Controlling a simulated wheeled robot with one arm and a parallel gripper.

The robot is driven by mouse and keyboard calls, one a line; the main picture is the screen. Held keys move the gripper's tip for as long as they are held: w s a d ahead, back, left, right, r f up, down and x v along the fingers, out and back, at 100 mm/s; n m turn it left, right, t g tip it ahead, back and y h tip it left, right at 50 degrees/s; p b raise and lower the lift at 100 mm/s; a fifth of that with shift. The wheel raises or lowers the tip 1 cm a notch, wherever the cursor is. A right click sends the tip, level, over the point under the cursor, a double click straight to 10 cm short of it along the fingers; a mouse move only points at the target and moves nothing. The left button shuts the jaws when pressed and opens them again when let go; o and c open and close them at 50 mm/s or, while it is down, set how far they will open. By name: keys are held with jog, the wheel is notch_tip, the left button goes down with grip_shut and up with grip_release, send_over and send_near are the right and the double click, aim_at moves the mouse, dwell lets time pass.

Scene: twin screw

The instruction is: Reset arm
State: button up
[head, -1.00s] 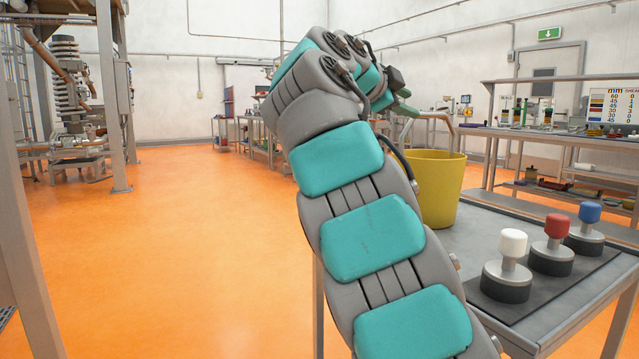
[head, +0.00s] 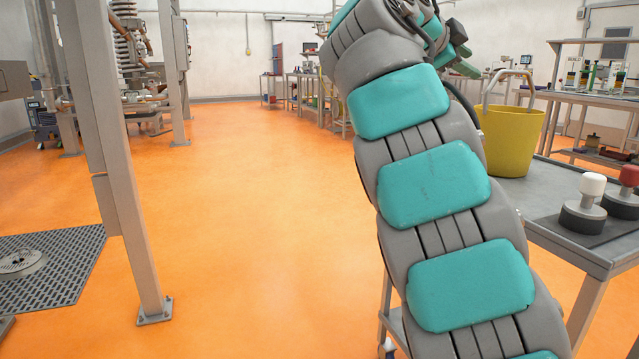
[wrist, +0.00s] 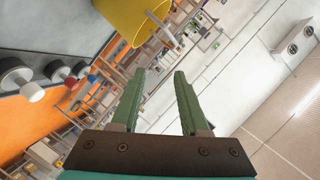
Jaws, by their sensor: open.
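My gripper (wrist: 158,98) is open in the wrist view, with its two green fingers apart and nothing between them. In the head view my teal and grey arm reaches up from the lower right, and a green finger of my gripper (head: 466,68) shows near the top. The arm hides most of the rest of the gripper.
A yellow bucket (head: 508,138) stands on the grey table (head: 537,197) right of my arm. White (head: 592,186) and red (head: 628,177) knobs are at the table's right. A metal post (head: 120,190) and floor grate (head: 45,268) are left. Orange floor between is clear.

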jog(key=s+d+f+n+g+y+p, duration=0.1)
jog(key=s+f+n+g+y, duration=0.3)
jog(key=s+f, duration=0.6)
jog(key=s+d+f+n+g+y+p, duration=0.15)
jog(key=s+f+n, duration=0.4)
jog(key=f, duration=0.85)
jog(key=s+a+f+n+g+y, duration=0.1)
jog(key=s+a+f+n+y, duration=0.1)
jog(key=s+a+f+n, duration=0.2)
jog(key=s+a+f+n+g+y, duration=0.2)
jog(key=s+a+f, duration=0.3)
jog(key=s+f, duration=0.6)
jog(key=s+a+f+n+g+y, duration=0.2)
jog(key=s+a+f+n, duration=0.3)
jog(key=s, duration=0.8)
notch_tip(320, 180, down, 3)
jog(key=shift+f+n+p, duration=0.2)
jog(key=shift+n+p, duration=0.15)
jog(key=shift+p, duration=0.05)
jog(key=shift+g, duration=0.25)
